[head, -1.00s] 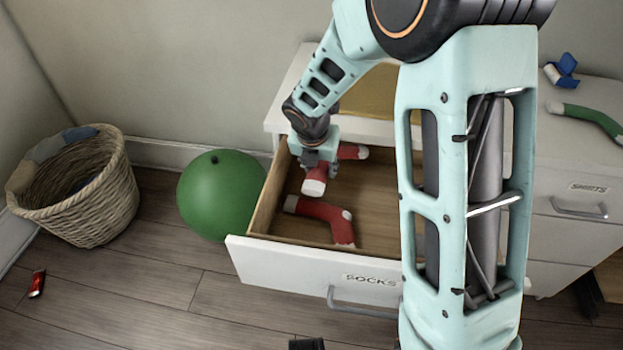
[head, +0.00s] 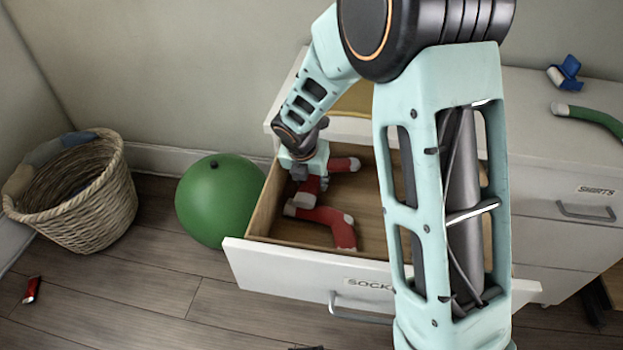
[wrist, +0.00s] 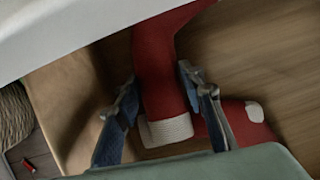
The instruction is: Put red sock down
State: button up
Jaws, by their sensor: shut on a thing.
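A red sock (head: 342,165) with a white cuff and toe is in my gripper (head: 307,184). In the wrist view, the fingers (wrist: 163,100) stand on both sides of its leg, just above the white cuff. The sock is low inside the open drawer (head: 273,200) labelled SOCKS. I cannot tell whether it touches the drawer bottom. A second red sock (head: 325,217) with white patches lies in front of it in the drawer; part of it shows beside and behind the right finger in the wrist view (wrist: 252,128). My gripper hides part of the held sock.
A green ball (head: 220,200) stands against the drawer's left side. A wicker basket (head: 95,210) is further left, and a small red object (head: 32,290) lies on the floor. A green item (head: 590,117) and a blue item (head: 566,72) lie on the cabinet top at right.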

jog(key=o, duration=0.9)
jog(key=shift+f, duration=0.1)
jog(key=shift+r+p, duration=0.35)
jog(key=shift+r, duration=0.2)
jog(key=p+v, duration=0.4)
jog(key=v, duration=0.7)
jog(key=shift+s+r, duration=0.3)
jog(key=shift+a, duration=0.2)
